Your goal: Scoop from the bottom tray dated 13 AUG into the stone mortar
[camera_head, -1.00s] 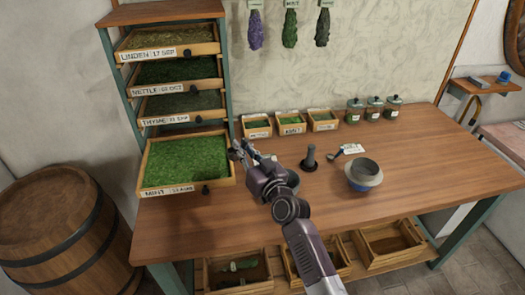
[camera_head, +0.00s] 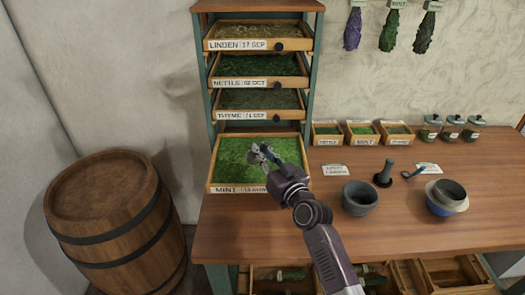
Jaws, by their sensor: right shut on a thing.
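The bottom tray (camera_head: 214,178) is pulled out of the rack and full of green herb. Its label (camera_head: 241,190) begins with MINT; the date is partly covered and hard to read. My right gripper (camera_head: 264,156) is over this tray, shut on a small greyish tool that looks like a scoop (camera_head: 257,153). I cannot tell whether the tool touches the herb or carries any. The grey stone mortar (camera_head: 360,198) stands on the table, right of my right arm. My left gripper is out of view.
Trays labelled linden, nettle and thyme sit above. A dark pestle (camera_head: 384,174), a small spoon (camera_head: 413,174) and a blue-grey bowl (camera_head: 446,197) stand right of the mortar. Small boxes (camera_head: 362,134) and jars (camera_head: 452,127) line the back. A barrel (camera_head: 115,215) stands left.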

